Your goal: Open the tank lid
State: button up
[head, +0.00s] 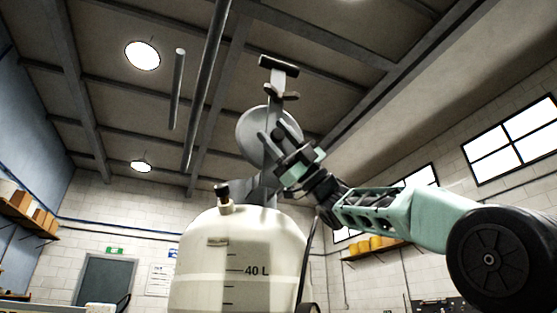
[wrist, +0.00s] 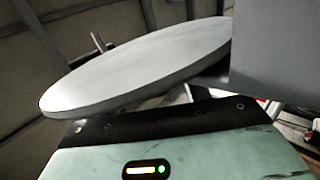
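The cream tank (head: 240,258) with a "40 L" mark stands at the bottom middle of the head view. A round grey disc, which looks like the tank lid (head: 251,135), is raised well above the tank top and tilted steeply. My gripper (head: 271,132) is in front of the disc, its dark fingers seeming apart with grey disc showing between them. In the wrist view the lid (wrist: 140,62) is a large tilted disc close in front of my gripper body, hiding the fingers. Whether the fingers touch the lid is not clear.
A black-capped fitting (head: 224,196) stands on the tank's left shoulder. A dark T-shaped handle (head: 278,66) rises behind the lid. A grey block (wrist: 275,48) is close on the right of the wrist view.

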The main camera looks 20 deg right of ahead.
jog(key=shift+s, duration=0.1)
jog(key=b+v, duration=0.4)
jog(key=v, duration=1.3)
jog(key=shift+d, duration=0.2)
jog(key=shift+f, duration=0.1)
